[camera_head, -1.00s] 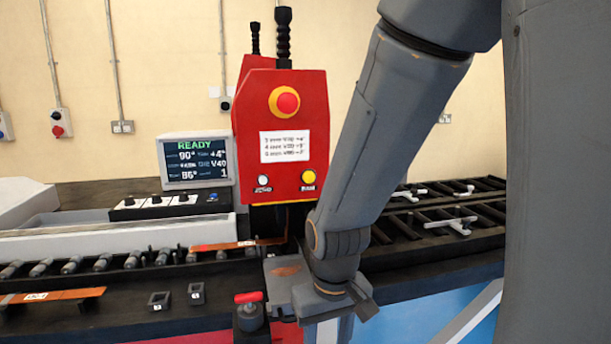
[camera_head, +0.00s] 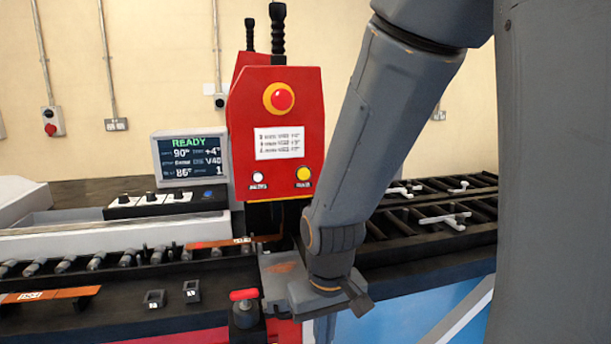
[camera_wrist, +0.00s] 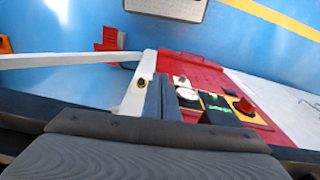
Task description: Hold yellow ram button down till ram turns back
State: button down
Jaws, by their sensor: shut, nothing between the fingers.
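The yellow ram button (camera_head: 303,174) sits at the lower right of the red control panel (camera_head: 286,112), beside a white button (camera_head: 258,178). The display (camera_head: 192,158) on the left reads READY, with 90°, +4° and 86°. My arm hangs down just right of the panel, and nothing touches the yellow button. In the wrist view my gripper (camera_wrist: 160,98) is shut and empty, pointing down toward the floor area. The fingertips do not show clearly in the head view. The ram itself cannot be made out.
A red-and-yellow stop button (camera_head: 281,97) is above the label on the panel. A red-handled knob (camera_head: 244,296) stands in front, near my wrist. Copper bars (camera_head: 50,294) lie on the left bench. Black racks (camera_head: 430,210) extend to the right.

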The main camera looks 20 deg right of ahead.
aim_at(304, 173)
jog(key=k, duration=1.35)
jog(key=u, duration=0.25)
jog(key=i, duration=0.95)
jog(key=u, duration=0.1)
